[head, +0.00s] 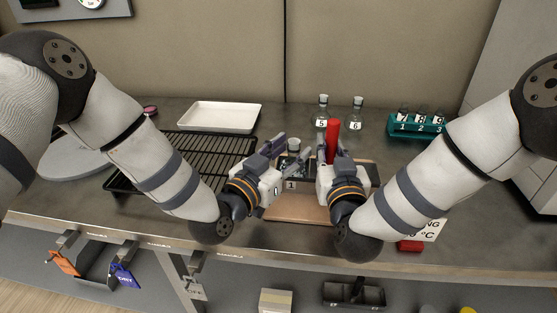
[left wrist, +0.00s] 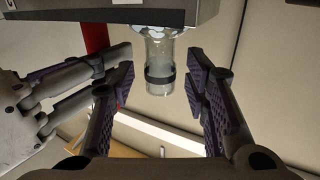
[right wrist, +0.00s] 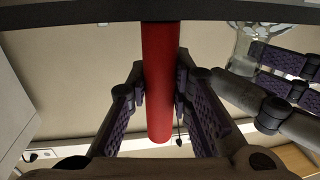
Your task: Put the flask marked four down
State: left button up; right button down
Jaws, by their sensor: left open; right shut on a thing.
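A clear glass flask (head: 293,145) with a dark band stands on a dark-topped grey block between my two grippers. No number can be read on it. In the left wrist view the flask (left wrist: 160,70) is between the spread fingers of my left gripper (left wrist: 163,85), with gaps on both sides. My left gripper (head: 279,157) is open. My right gripper (head: 331,160) is shut on a red cylinder (head: 333,138). In the right wrist view the red cylinder (right wrist: 159,90) sits between both finger pads (right wrist: 160,88). Part of the flask (right wrist: 245,42) shows there beside the left fingers.
Flasks marked 5 (head: 322,111) and 6 (head: 356,115) stand behind. A green rack (head: 432,130) with small vessels is at the right. A black wire rack (head: 212,160) and a white tray (head: 220,117) are at the left. A brown board (head: 296,209) lies in front.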

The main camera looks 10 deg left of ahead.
pick_arm(q)
jog(key=v, duration=1)
jog(key=shift+s, duration=0.15)
pick_arm(e)
jog(key=c, duration=1.4)
grip_release()
jog(key=shift+o, duration=0.2)
jog(key=shift+s, duration=0.1)
